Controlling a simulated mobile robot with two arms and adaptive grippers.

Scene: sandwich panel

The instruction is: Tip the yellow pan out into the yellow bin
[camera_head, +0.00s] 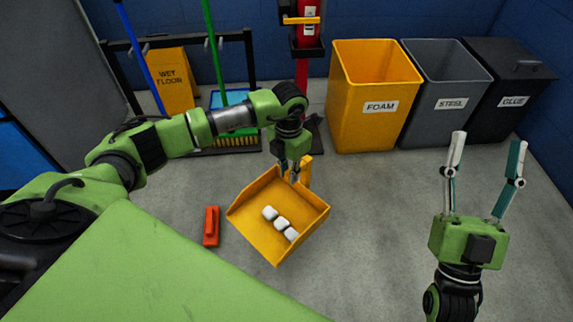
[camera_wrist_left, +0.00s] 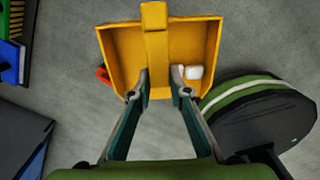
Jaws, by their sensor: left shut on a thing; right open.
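The yellow pan (camera_head: 260,225) is in the middle of the head view, with several white pieces (camera_head: 281,223) lying in it. My left gripper (camera_head: 293,180) is shut on the pan at its back, near the handle (camera_head: 306,173). In the left wrist view, the fingers (camera_wrist_left: 158,82) reach the pan (camera_wrist_left: 118,45), and one white piece (camera_wrist_left: 193,72) shows. The yellow bin (camera_head: 345,95), labelled FOAM, stands open at the back, right of the pan and apart from it. My right gripper (camera_head: 484,178) is open and empty at the right.
A grey STEEL bin (camera_head: 425,85) and a lidded black GLUE bin (camera_head: 490,110) stand right of the yellow bin. A red object (camera_head: 211,226) lies on the floor left of the pan. A rack with brooms and a wet-floor sign (camera_head: 170,80) stands at the back left. Floor before the bins is clear.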

